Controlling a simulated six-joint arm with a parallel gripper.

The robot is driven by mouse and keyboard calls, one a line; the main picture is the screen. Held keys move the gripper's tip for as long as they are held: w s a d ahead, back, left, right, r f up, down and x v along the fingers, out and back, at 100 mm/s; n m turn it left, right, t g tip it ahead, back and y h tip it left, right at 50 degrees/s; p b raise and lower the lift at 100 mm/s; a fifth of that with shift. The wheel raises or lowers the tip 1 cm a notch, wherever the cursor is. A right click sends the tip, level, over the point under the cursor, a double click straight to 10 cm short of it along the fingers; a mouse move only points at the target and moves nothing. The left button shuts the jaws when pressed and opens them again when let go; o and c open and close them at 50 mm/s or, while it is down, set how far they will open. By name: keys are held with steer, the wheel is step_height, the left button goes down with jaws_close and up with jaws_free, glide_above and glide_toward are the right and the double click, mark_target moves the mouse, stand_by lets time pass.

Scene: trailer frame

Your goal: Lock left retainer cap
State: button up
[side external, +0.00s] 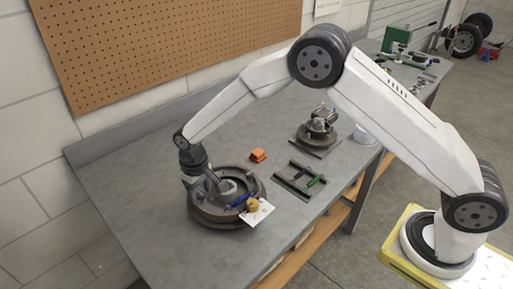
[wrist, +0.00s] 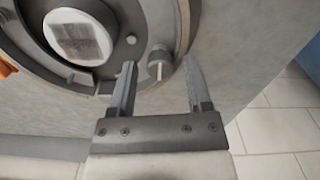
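A round grey brake-like assembly (side external: 222,213) sits on the bench in the side view. The wrist view shows its curved rim and plate (wrist: 35,63), with a pale round hub face (wrist: 78,37). A small grey cylindrical cap with a thin pale pin (wrist: 159,58) stands near the rim; it looks like a retainer cap, but I cannot tell if it is the left one. My gripper (wrist: 159,64) is open, one finger on each side of this cap, with visible gaps. Whether the fingertips are level with the cap is unclear. In the side view my gripper is over the assembly, its fingers hard to make out.
A blue-handled tool (side external: 241,199), a tan knob (side external: 253,205) and a white tag (side external: 262,212) are at the assembly's front right. The bench's left is clear.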

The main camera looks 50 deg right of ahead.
mark_target(200, 192)
steer(key=shift+r, duration=0.15)
steer(key=shift+r, duration=3.8)
steer(key=shift+s+d+r, duration=0.15)
steer(key=shift+s+d, duration=0.05)
steer(key=shift+d, duration=0.25)
steer(key=s+d+r+m+t, duration=0.1)
steer(key=s+d, duration=0.7)
steer(key=s, duration=0.3)
steer(key=s+d+r+t, duration=0.1)
steer(key=s+d, duration=0.7)
steer(key=s, duration=0.3)
steer(key=shift+d+m+t, duration=0.25)
steer(key=shift+m+t, duration=0.05)
steer(key=shift+m, duration=0.1)
steer(key=shift+w+r, duration=0.1)
